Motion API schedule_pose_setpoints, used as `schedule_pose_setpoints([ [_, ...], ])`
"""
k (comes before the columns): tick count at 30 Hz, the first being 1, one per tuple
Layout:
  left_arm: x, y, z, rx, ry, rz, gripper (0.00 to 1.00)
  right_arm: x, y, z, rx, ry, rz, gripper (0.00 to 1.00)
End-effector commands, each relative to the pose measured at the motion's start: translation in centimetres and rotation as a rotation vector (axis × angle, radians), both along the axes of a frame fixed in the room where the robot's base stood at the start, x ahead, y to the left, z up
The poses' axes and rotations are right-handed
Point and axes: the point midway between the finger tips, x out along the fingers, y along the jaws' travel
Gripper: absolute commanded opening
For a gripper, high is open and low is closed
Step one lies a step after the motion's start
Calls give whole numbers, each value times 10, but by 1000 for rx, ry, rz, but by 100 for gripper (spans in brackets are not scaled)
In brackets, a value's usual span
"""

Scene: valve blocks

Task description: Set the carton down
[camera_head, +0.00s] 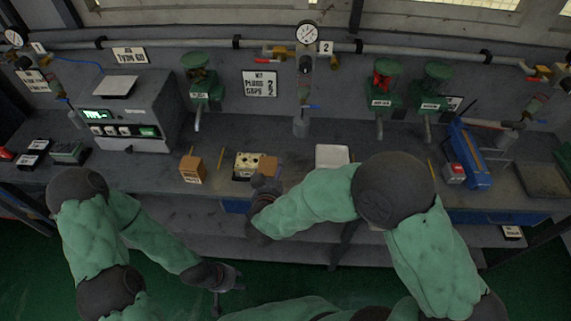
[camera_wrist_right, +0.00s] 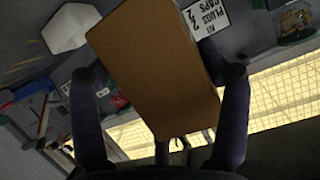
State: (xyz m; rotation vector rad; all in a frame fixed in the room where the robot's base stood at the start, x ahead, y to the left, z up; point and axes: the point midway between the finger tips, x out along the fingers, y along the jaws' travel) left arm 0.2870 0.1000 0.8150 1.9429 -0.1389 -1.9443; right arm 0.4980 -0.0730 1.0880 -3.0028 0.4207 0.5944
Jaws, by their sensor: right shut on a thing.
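The brown carton (camera_wrist_right: 155,65) fills the middle of the right wrist view, tilted between the two dark fingers of my right gripper (camera_wrist_right: 162,85). In the head view my right gripper (camera_head: 265,183) is over the front part of the bench, and the held carton (camera_head: 268,166) shows as a small brown patch just beyond it, partly hidden. Whether the carton touches the bench is not clear. My left gripper (camera_head: 226,284) is low in front of the bench, empty, with its fingers apart.
A yellowish block with dark holes (camera_head: 247,166) stands close left of the held carton. Another brown carton (camera_head: 192,169) stands further left. Green valves (camera_head: 200,80) line the wall behind.

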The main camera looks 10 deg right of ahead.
Motion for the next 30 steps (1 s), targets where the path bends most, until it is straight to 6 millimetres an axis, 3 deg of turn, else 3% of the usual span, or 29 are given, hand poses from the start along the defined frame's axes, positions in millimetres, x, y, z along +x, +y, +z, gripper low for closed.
schedule_pose_setpoints([
  [14,0,0,-19,0,1,0,40,62,-68,-41,0,0,-12,32],
  [21,0,0,-29,0,1,0,40,83,-88,-79,0,1,-8,32],
  [30,0,0,-33,0,1,0,40,93,-97,-94,1,0,-6,32],
])
